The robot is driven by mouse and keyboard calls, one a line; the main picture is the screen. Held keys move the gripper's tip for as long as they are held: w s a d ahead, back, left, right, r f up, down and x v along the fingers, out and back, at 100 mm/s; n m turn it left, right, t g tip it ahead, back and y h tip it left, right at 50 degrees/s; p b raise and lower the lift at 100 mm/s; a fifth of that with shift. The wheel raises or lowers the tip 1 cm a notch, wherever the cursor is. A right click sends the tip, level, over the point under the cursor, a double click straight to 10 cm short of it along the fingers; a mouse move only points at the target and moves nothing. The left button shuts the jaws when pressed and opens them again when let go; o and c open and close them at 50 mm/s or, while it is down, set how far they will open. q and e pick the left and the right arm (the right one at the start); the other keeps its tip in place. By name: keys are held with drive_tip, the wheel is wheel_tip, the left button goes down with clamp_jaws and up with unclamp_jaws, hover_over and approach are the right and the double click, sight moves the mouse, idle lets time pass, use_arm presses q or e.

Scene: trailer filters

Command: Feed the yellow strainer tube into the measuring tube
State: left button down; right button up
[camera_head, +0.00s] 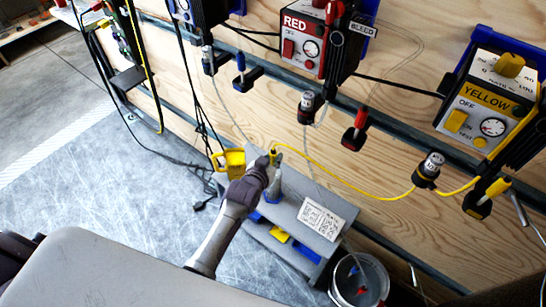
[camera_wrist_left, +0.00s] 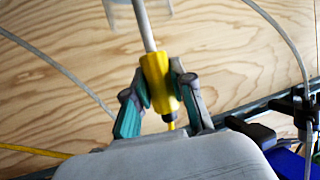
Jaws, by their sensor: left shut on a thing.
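My left gripper (camera_head: 272,160) is shut on the yellow strainer tube (camera_wrist_left: 158,78). In the left wrist view, my left gripper (camera_wrist_left: 160,100) has its fingers on both sides of the yellow grip, and a thin grey shaft extends from it toward the top edge. A yellow hose (camera_head: 345,177) runs from the held tube to the yellow unit's side at right. What seems to be the measuring tube (camera_head: 273,190), slim with a blue base, stands on the grey step just below the gripper. A pale, blurred piece (camera_wrist_left: 122,14) lies by the shaft; whether the shaft is inside it is unclear. My right gripper is not in view.
The grey step (camera_head: 290,212) also bears a yellow container (camera_head: 232,163) and a white printed card (camera_head: 320,219). A white bucket (camera_head: 360,281) stands at lower right. Red and yellow boxes (camera_head: 488,103) hang on the plywood wall with hoses. Floor at left is mostly clear.

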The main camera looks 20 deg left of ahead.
use_arm(q)
drive_tip(key=shift+f+b, duration=0.55)
drive_tip(key=shift+f, duration=0.25)
idle(0.7)
drive_tip(key=c, duration=0.9)
unclamp_jaws()
drive_tip(key=v, duration=1.2)
drive_tip(key=s+f+g+p, duration=0.15)
drive_tip(key=s+f, duration=0.25)
drive_tip(key=f, duration=0.4)
drive_tip(key=s+f+g+p, duration=0.1)
drive_tip(key=s+f+g, duration=0.1)
drive_tip(key=s+f, duration=0.35)
drive_tip(key=s+f+g+p, duration=0.1)
drive_tip(key=s+f+g, duration=0.15)
drive_tip(key=f, duration=0.65)
drive_tip(key=s+a+f+g+p, duration=0.1)
drive_tip(key=s+f, duration=0.3)
drive_tip(key=s, duration=0.5)
drive_tip(key=s+a+f+m+g, duration=0.1)
drive_tip(key=s+a+f+g, duration=0.1)
drive_tip(key=s, duration=0.7)
drive_tip(key=s+a+f+g+y+p, duration=0.1)
drive_tip(key=s+a+f+g, duration=0.1)
drive_tip(key=s+f, duration=0.5)
drive_tip(key=s+g, duration=0.1)
drive_tip(key=s, duration=0.2)
drive_tip(key=shift+a+p, duration=0.2)
drive_tip(key=shift+p, duration=0.1)
